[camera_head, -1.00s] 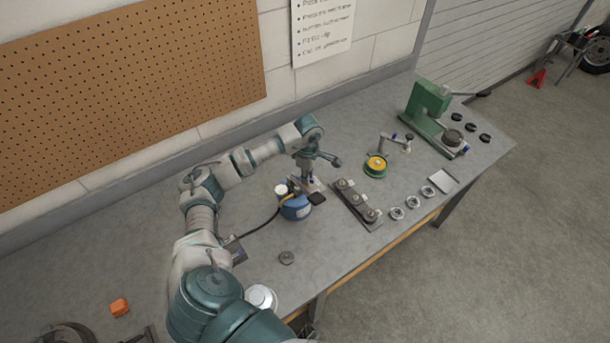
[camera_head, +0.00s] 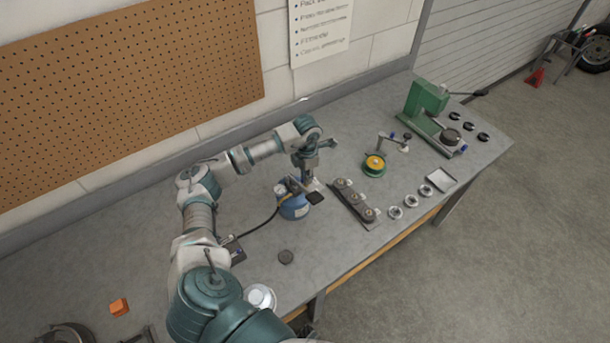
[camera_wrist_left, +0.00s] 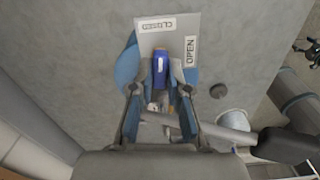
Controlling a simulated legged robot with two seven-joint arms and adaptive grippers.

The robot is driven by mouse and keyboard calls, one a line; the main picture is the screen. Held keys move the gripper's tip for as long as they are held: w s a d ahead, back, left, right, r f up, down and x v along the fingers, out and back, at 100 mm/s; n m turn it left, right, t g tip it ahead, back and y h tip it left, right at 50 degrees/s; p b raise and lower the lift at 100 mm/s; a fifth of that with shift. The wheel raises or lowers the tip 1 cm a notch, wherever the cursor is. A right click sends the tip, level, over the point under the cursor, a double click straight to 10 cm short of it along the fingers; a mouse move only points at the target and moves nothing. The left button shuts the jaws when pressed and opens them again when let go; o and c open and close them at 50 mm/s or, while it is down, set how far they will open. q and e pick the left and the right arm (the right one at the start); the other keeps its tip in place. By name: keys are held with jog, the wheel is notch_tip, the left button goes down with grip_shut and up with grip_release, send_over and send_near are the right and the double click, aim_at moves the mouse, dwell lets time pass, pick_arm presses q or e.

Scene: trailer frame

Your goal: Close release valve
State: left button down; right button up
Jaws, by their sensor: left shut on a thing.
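The blue tank (camera_head: 293,207) stands on the workbench in the head view, below my left gripper (camera_head: 306,178). In the left wrist view a grey plate (camera_wrist_left: 213,65) carries a CLOSED label (camera_wrist_left: 158,24) at its top and an OPEN label (camera_wrist_left: 190,52) on its right. The blue valve handle (camera_wrist_left: 160,66) points up toward the CLOSED label. My left gripper (camera_wrist_left: 160,88) is shut on this handle, with a finger on each side. The handle's lower end is partly hidden between the fingers. My right gripper is in neither view.
A lever with a black grip (camera_wrist_left: 285,145) reaches out at the right of the wrist view. A black hose (camera_head: 260,226) runs left from the tank. A dark rack (camera_head: 352,203), a yellow-green round part (camera_head: 374,165) and a green press (camera_head: 427,105) stand to the right.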

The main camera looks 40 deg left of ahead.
pick_arm(q)
jog(key=shift+w+r+n, duration=0.2)
jog(key=shift+n, duration=0.4)
jog(key=c, duration=1.2)
grip_release()
jog(key=shift+c, duration=0.2)
jog(key=shift+o, duration=0.5)
jog(key=shift+f, duration=0.1)
notch_tip(320, 180, up, 12)
jog(key=shift+f, duration=0.2)
